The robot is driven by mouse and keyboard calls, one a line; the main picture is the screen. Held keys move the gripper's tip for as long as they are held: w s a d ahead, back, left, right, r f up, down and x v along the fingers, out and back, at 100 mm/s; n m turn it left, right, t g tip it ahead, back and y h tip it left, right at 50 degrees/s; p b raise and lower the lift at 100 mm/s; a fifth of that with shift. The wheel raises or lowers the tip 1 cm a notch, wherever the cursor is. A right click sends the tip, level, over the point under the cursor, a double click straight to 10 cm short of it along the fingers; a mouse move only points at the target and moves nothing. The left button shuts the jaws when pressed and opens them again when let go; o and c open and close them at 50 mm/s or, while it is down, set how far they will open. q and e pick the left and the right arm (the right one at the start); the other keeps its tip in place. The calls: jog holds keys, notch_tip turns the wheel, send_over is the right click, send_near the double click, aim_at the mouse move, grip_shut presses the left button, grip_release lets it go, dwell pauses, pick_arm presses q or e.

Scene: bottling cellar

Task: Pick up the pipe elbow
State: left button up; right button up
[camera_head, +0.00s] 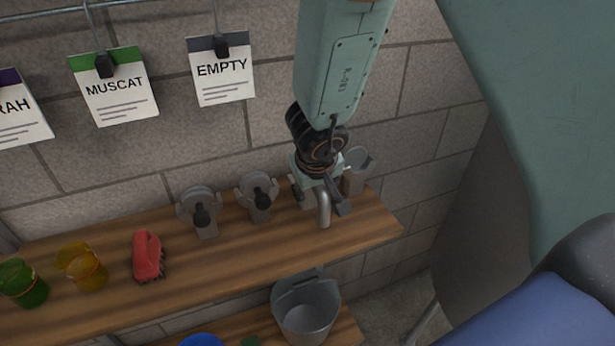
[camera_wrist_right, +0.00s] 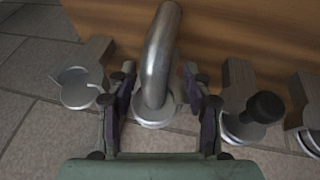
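The pipe elbow (camera_head: 324,212) is a bent grey metal tube at the right part of the wooden shelf, partly hidden by my right gripper. In the right wrist view the pipe elbow (camera_wrist_right: 160,52) curves away from a round flange between the fingers. My right gripper (camera_head: 319,194) reaches down from above with its fingers spread. In the wrist view my right gripper (camera_wrist_right: 160,98) has one dark finger pad on each side of the elbow, with visible gaps. My left gripper is in neither view.
A red brush (camera_head: 147,256), a yellow cup (camera_head: 82,268) and a green cup (camera_head: 24,285) are farther left. A bucket (camera_head: 306,312) sits below.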

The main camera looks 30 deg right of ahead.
jog(key=shift+s, duration=0.1)
jog(key=shift+c, duration=0.8)
jog(key=shift+d+f, duration=0.15)
jog(key=shift+d, duration=0.4)
jog(key=c, duration=0.4)
jog(key=shift+a, duration=0.4)
grip_shut()
jog(key=shift+d, duration=0.25)
